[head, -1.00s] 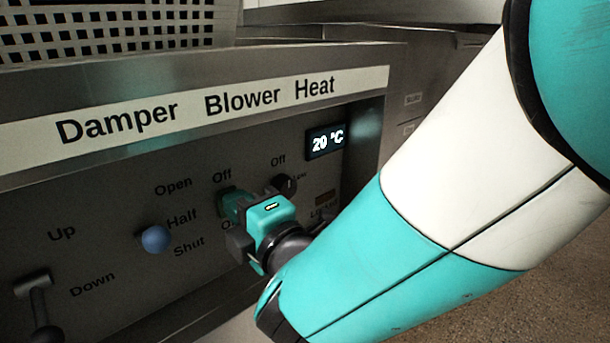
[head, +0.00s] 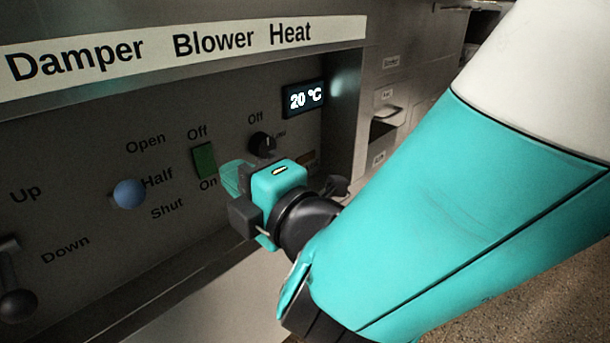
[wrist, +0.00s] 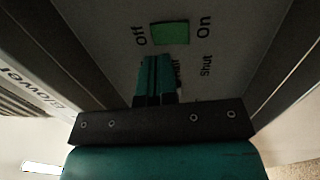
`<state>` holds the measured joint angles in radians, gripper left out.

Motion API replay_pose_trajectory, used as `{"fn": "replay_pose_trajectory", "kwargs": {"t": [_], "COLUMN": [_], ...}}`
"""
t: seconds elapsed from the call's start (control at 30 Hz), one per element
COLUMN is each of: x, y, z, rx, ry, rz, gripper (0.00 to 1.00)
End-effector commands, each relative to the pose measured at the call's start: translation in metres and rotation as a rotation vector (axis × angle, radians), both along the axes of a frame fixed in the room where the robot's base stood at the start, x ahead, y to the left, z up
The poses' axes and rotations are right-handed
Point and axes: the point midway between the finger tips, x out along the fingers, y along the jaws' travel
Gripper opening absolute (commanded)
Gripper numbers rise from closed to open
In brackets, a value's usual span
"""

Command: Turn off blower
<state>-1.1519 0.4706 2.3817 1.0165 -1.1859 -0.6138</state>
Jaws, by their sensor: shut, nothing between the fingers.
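The blower switch is a green rectangular rocker (head: 204,160) on the grey control panel (head: 90,140), between the labels "Off" above and "On" below. It also shows as a green patch in the wrist view (wrist: 170,33). My gripper (head: 232,177) is shut and empty, just right of and below the switch in the head view, apart from the panel. In the wrist view my fingers (wrist: 157,75) are together, pointing towards the switch with a small gap in the picture. I cannot tell which way the rocker is tilted.
A blue damper knob (head: 129,193) sits left of the switch. A black heat knob (head: 263,143) and a display reading 20 °C (head: 304,97) are to the right. A lever (head: 14,290) is at the far left. A ledge runs below the panel.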

Motion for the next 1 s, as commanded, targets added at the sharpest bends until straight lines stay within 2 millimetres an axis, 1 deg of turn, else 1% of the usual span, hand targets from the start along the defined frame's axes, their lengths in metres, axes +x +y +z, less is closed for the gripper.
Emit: {"fn": "replay_pose_trajectory", "kwargs": {"t": [0.03,0.13,0.17,0.27,0.43,0.67,0.9,1.0], "x": [-0.008,-0.024,-0.026,-0.029,-0.042,-0.053,-0.073,-0.078], "y": [-0.008,-0.025,-0.029,-0.036,-0.047,-0.062,-0.077,-0.083], "z": [-0.01,-0.012,-0.009,-0.007,-0.009,-0.013,-0.012,-0.011], "rx": [0.001,0.001,0.006,0.011,0.007,0.012,0.003,0.0], "ry": [-0.002,-0.001,-0.001,0.0,0.0,0.003,-0.002,0.0], "rz": [0.003,0.003,-0.001,-0.009,-0.001,-0.012,0.005,0.004], "gripper": [0.0,0.0,0.0,0.0,0.0,0.0,0.0,0.0]}}
